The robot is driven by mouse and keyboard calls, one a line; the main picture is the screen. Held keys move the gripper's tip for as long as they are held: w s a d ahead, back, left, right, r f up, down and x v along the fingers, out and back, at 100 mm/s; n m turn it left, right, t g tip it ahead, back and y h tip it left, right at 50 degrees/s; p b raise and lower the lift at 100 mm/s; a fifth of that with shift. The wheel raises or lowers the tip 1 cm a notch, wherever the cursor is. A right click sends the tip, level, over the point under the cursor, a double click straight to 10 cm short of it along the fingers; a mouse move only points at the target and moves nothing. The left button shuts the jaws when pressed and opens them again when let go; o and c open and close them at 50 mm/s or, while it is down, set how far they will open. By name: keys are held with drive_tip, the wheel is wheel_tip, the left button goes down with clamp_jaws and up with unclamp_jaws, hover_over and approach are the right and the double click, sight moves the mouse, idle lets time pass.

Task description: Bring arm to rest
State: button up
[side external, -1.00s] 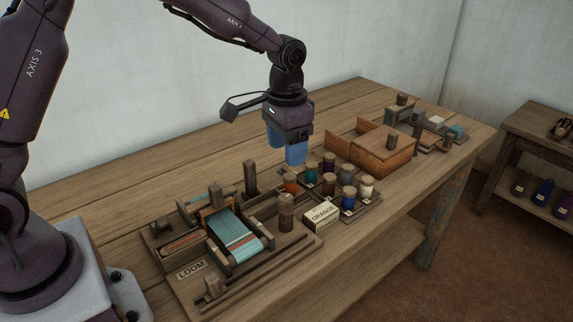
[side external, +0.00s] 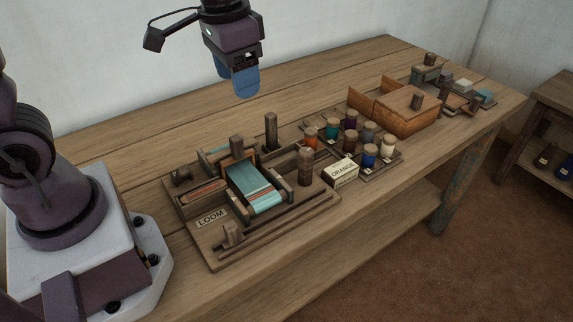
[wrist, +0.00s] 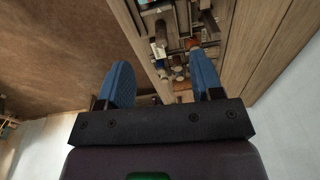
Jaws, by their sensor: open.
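My gripper (side external: 241,82) hangs in the air above the back part of the table, behind the loom, with its blue fingers pointing down. In the wrist view my gripper (wrist: 163,84) shows its two blue fingers wide apart with nothing between them. The loom (side external: 211,254) with teal cloth (side external: 250,186) stands on the table well below my gripper, apart from it. Parts of the bench layout show small beyond the fingers in the wrist view.
A wooden box (side external: 402,120) stands farther right. The wooden table (side external: 130,150) is bare behind the loom. A second low table (side external: 545,125) stands at far right.

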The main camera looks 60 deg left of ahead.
drive_tip(key=s+r+t, duration=0.4)
drive_tip(key=s+r, duration=0.2)
drive_tip(key=s, duration=0.5)
drive_tip(key=shift+a+r+n, duration=0.2)
drive_tip(key=shift+a+n, duration=0.15)
drive_tip(key=shift+n, duration=0.05)
